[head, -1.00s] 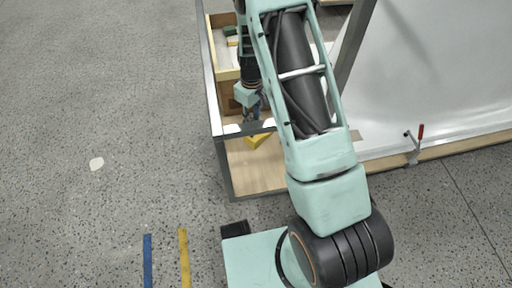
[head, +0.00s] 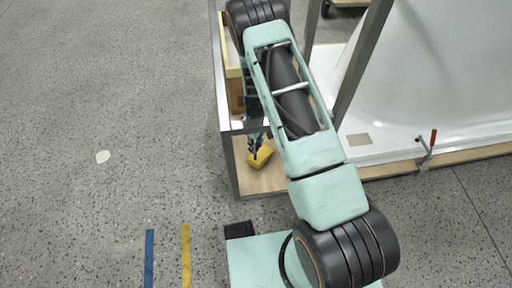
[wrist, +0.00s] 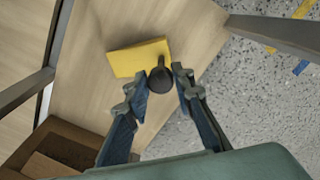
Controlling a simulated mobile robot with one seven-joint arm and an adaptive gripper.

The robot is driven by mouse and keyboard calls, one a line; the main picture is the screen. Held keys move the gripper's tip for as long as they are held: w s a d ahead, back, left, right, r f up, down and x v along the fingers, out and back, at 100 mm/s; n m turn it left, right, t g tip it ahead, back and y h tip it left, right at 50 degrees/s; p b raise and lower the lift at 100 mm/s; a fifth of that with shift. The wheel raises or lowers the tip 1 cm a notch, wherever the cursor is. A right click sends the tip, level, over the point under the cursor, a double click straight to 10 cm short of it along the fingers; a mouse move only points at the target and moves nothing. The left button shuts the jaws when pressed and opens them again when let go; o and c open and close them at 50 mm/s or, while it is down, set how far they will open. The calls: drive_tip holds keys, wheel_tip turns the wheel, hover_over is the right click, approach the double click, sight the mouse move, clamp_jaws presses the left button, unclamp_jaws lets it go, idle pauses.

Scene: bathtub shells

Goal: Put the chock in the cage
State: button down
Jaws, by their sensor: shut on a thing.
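The chock is a yellow block (head: 261,158) with a dark rounded knob. In the wrist view the chock (wrist: 137,58) shows beyond my fingertips. My gripper (wrist: 165,75) is shut on the chock, with its fingertips on either side of the knob. In the head view my gripper (head: 255,145) is partly hidden by my arm. The chock is over a pale wooden board (head: 262,185) inside a grey metal frame (head: 232,165). I cannot tell whether it touches the board. I cannot tell for sure which structure is the cage.
A wooden box (head: 234,88) stands behind the frame's front rail, mostly hidden by my arm; a brown box (wrist: 70,145) shows in the wrist view. A white bathtub shell (head: 430,70) and a red-handled clamp (head: 432,138) are on the right. Open speckled floor (head: 100,90) lies left.

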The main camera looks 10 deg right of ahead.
drive_tip(key=shift+f, duration=0.45)
drive_tip(key=shift+r, duration=0.1)
drive_tip(key=c, duration=1.7)
unclamp_jaws()
drive_tip(key=shift+o, duration=0.2)
wheel_tip(320, 180, up, 12)
drive_tip(key=p, duration=0.3)
drive_tip(key=shift+p, duration=0.4)
